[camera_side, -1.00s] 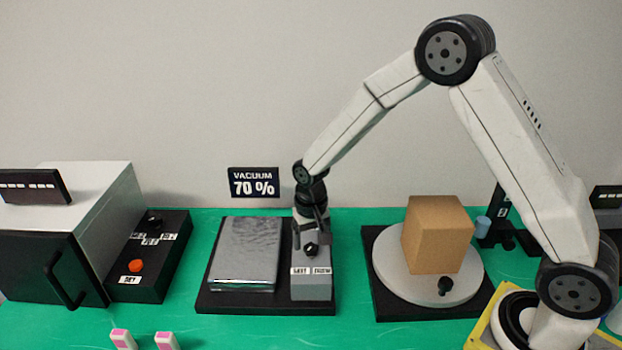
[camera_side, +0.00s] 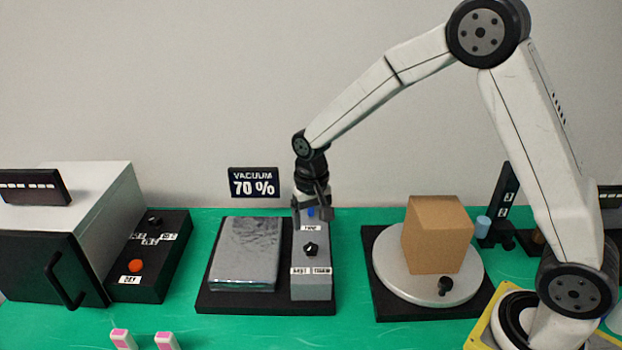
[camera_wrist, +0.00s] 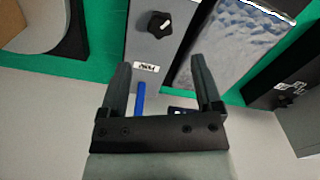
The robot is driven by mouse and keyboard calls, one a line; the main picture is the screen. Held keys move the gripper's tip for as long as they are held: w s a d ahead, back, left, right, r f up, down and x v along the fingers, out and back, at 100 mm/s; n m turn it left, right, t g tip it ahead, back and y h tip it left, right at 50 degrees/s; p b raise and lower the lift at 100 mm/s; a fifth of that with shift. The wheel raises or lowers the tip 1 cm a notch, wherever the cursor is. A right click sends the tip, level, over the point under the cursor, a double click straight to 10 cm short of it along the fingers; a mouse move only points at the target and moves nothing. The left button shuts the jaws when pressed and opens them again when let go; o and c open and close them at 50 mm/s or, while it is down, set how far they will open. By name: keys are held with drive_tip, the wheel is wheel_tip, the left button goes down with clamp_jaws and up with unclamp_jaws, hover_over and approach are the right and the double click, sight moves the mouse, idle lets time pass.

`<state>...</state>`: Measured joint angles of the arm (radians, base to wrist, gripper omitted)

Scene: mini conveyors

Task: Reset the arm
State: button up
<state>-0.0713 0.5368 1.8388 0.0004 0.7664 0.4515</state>
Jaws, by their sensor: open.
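My gripper (camera_side: 311,207) points down over the back end of the grey control column of the vacuum machine (camera_side: 311,268). In the wrist view my gripper (camera_wrist: 166,88) has its two fingers apart with nothing held. A blue part (camera_wrist: 140,100) on the column shows between the fingers, nearer the left one; I cannot tell whether it touches. A black knob (camera_side: 311,249) stands on the column, in front of my gripper. A silver bag or plate (camera_side: 245,254) lies on the machine's black base, left of the column.
A brown box (camera_side: 437,234) sits on a round grey turntable (camera_side: 392,278) at right. A black-fronted oven (camera_side: 50,270) and a control box with an orange button (camera_side: 136,266) stand at left. A sign (camera_side: 254,182) reads "VACUUM 70 %". Two pink-and-white items (camera_side: 122,339) lie in front.

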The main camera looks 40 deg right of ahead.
drive_tip(key=shift+s+d+r, duration=0.15)
drive_tip(key=shift+s+r, duration=0.05)
drive_tip(key=shift+s, duration=0.25)
drive_tip(key=s+d+n+t, duration=0.1)
drive_tip(key=s+n, duration=0.1)
drive_tip(key=s, duration=0.5)
drive_tip(key=s+d+r+n+t, duration=0.1)
drive_tip(key=s+d+n, duration=0.1)
drive_tip(key=s, duration=0.6)
drive_tip(key=shift+s+r+t, duration=0.2)
drive_tip(key=shift+r+t, duration=0.1)
